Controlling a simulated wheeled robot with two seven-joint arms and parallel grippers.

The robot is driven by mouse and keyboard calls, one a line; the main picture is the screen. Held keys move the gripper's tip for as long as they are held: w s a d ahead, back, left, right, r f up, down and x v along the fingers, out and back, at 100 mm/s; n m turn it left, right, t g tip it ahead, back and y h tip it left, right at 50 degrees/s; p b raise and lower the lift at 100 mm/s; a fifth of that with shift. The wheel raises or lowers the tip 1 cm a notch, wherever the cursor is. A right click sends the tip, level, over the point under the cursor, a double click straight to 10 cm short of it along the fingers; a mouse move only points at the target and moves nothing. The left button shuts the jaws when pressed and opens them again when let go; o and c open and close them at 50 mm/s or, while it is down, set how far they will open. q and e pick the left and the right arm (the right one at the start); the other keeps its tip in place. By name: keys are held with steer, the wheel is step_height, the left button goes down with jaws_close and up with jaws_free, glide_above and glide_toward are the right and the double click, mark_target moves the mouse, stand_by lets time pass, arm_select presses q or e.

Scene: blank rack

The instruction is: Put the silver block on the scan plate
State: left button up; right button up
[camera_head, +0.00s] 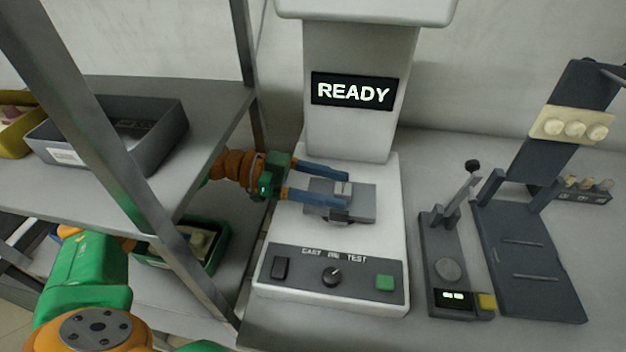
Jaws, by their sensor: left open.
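The small silver block (343,189) sits on the grey scan plate (365,203) on the white test machine. My left gripper (345,191) reaches in from the left. Its blue fingers are open, one on the far side of the block and one on the near side, with the block between the tips. Gaps seem to show beside the block, but I cannot tell whether a finger touches it. The fingers hide part of the plate. My right gripper is not in view.
The white machine (385,240) has a READY display (353,91) and a front panel with a knob and a green button. A metal shelf (205,100) with bins stands close on the left. A lever device (447,265) and a dark stand (530,260) are on the right.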

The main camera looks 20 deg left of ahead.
arm_select(q)
steer(key=b+v, duration=0.2)
steer(key=v, duration=0.9)
steer(key=shift+a, duration=0.35)
steer(key=shift+s, duration=0.15)
